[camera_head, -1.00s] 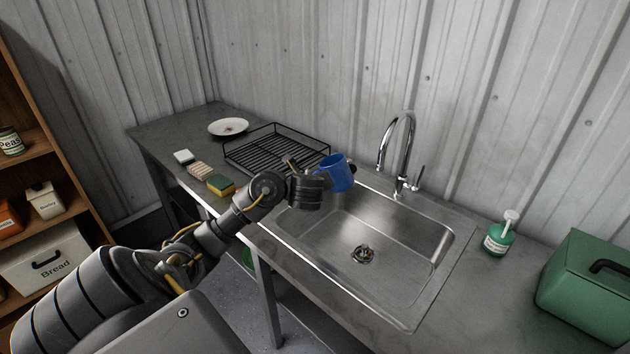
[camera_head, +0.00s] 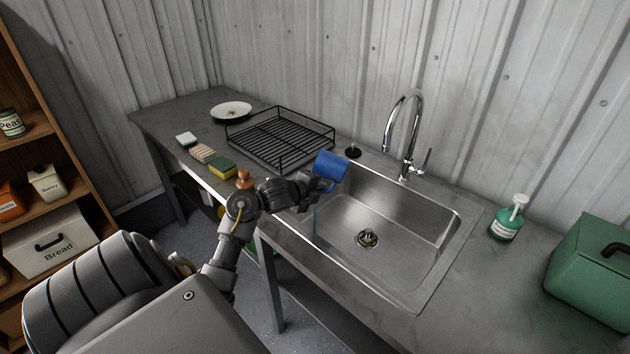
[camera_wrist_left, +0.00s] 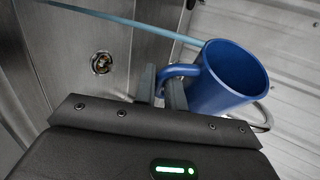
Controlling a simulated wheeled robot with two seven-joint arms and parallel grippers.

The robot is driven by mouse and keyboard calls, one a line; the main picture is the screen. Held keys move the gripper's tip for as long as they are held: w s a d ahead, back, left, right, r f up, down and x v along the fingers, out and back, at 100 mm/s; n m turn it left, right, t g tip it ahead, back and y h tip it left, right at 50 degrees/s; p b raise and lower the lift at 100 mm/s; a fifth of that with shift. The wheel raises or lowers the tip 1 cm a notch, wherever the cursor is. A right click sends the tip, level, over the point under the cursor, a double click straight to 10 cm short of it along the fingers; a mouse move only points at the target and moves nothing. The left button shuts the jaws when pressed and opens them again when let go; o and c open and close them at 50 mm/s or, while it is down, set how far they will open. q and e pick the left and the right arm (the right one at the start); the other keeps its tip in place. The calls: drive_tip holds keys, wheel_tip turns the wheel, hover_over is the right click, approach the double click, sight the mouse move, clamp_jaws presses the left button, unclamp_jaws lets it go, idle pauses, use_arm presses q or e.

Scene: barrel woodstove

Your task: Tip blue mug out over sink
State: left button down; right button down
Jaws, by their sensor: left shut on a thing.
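The blue mug (camera_head: 331,166) is tilted on its side above the left end of the steel sink (camera_head: 350,205). My left gripper (camera_head: 312,187) is shut on the mug's handle; in the left wrist view its fingers (camera_wrist_left: 162,88) close around the handle of the mug (camera_wrist_left: 222,85). There the mug's mouth shows, and a thin light-blue streak (camera_wrist_left: 125,20), which looks like liquid, runs from its rim toward the sink. The sink's drain (camera_head: 367,238) lies right of the mug and also shows in the wrist view (camera_wrist_left: 101,62). My right gripper is not in view.
A chrome faucet (camera_head: 408,135) stands behind the sink. A black dish rack (camera_head: 280,140), a sponge (camera_head: 222,168) and a plate (camera_head: 231,111) are to the left. A soap bottle (camera_head: 508,222) and a green box (camera_head: 592,270) are to the right.

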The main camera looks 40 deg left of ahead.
use_arm(q)
drive_tip(key=shift+w+d+f+n+t+h+b, duration=0.35)
drive_tip(key=shift+d+f+n+t+h, duration=0.35)
drive_tip(key=shift+n, duration=0.2)
drive_tip(key=shift+w+d+f+n+t+h+b, duration=0.2)
drive_tip(key=shift+d+f+n+t+h+b, duration=0.15)
drive_tip(key=shift+d+f+n+t+h, duration=0.35)
drive_tip(key=shift+a, duration=0.2)
idle(0.4)
